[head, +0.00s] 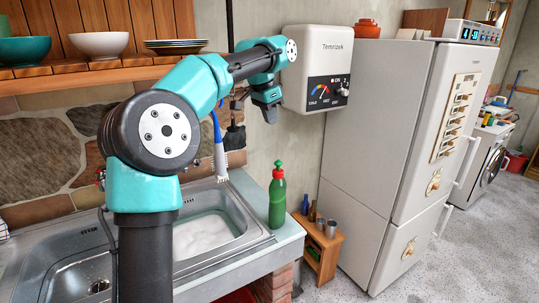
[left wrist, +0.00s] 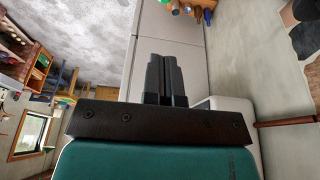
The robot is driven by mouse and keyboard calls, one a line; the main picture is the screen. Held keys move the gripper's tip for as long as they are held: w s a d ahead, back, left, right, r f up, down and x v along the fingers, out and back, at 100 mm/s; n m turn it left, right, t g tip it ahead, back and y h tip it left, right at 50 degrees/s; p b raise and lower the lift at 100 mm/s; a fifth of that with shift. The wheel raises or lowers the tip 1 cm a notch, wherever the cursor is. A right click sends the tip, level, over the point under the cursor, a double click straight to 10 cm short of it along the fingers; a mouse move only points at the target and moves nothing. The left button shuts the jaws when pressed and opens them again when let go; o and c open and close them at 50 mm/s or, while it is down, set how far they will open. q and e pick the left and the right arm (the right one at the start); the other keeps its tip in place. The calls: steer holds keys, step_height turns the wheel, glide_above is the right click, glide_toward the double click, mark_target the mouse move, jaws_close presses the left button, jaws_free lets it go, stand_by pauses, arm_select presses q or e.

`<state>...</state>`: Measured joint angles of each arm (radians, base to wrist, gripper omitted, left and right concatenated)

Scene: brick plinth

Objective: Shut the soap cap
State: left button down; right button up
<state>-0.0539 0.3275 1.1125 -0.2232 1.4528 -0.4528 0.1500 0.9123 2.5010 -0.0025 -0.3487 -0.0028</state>
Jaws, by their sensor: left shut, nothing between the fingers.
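A green soap bottle (head: 277,203) stands upright on the counter's right corner, beside the sink. Its green cap (head: 278,165) is on top; it is too small to tell whether it is open or shut. The bottle is not clearly seen in that view. My right gripper is in neither view.
A white water heater (head: 318,68) hangs on the wall just behind my left gripper. A steel sink (head: 232,222) lies left of the bottle, with a hanging brush (head: 220,160) above it. A small wooden stand (head: 322,252) and a tall fridge (head: 400,140) are to the right.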

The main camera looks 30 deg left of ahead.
mark_target(277, 162)
arm_select(q)
steer(key=shift+s+a+r, duration=0.2)
steer(key=shift+s+r, duration=0.05)
steer(key=shift+r, duration=0.2)
steer(key=shift+f, duration=0.1)
steer(key=x, duration=1.2)
steer(key=shift+s+a+f, duration=0.2)
steer(key=shift+s+f, duration=0.1)
steer(key=shift+f, duration=0.7)
steer(key=shift+f, duration=1.1)
